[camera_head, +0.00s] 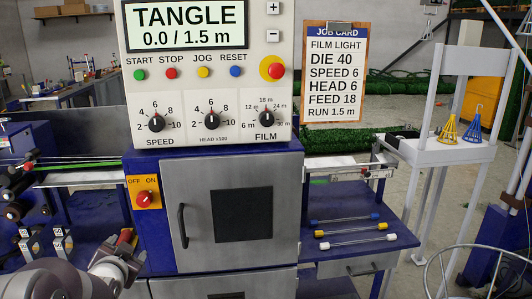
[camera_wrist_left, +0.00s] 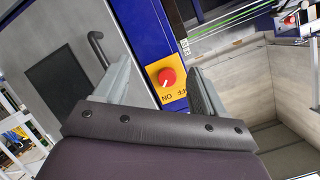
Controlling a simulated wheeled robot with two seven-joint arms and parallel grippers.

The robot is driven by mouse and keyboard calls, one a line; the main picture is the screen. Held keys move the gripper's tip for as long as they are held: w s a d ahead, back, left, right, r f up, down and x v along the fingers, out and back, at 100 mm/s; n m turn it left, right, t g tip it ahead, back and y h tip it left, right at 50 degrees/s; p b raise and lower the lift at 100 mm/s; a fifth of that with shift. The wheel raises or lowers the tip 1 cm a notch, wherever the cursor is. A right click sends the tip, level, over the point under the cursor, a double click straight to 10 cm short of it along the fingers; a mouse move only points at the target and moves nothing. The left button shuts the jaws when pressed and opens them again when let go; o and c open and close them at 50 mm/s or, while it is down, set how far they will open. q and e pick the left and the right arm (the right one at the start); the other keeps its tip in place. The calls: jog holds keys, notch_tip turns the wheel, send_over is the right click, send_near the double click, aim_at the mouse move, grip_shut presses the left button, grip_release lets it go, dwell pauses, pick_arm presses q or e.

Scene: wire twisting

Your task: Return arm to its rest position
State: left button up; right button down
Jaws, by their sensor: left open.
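My left gripper (camera_head: 122,256) is at the lower left of the head view, below and left of the red OFF/ON knob (camera_head: 145,197) on its yellow plate. In the left wrist view its two fingers (camera_wrist_left: 163,80) are spread apart. The same red knob (camera_wrist_left: 167,77) shows between them, beyond the tips, and no held object is visible. I cannot tell from the pictures the distance to the knob. My right gripper does not show in either view.
The machine's cabinet door (camera_head: 223,210) with a dark handle stands right of my gripper. The display (camera_head: 190,27) reads TANGLE, 0.0 / 1.5 m. Several capped rods (camera_head: 350,232) lie on a blue side table. A job card (camera_head: 335,72) hangs above it. A white rack (camera_head: 440,152) stands farther right.

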pick_arm(q)
jog(key=s+d+f+n+g+h, duration=0.2)
jog(key=s+d+f+n+g, duration=0.1)
jog(key=s+d+f+g, duration=0.55)
jog(key=s+d+f+n+g+h, duration=0.2)
jog(key=s+d+f+g, duration=0.4)
jog(key=s, duration=0.6)
jog(key=d+r+m+t+p, duration=0.1)
jog(key=d+r+p, duration=0.4)
jog(key=r+p, duration=0.7)
jog(key=shift+s+r+t+p, duration=0.3)
jog(key=shift+s+r+t, duration=0.1)
jog(key=shift+r+t, duration=0.35)
jog(key=shift+r, duration=0.15)
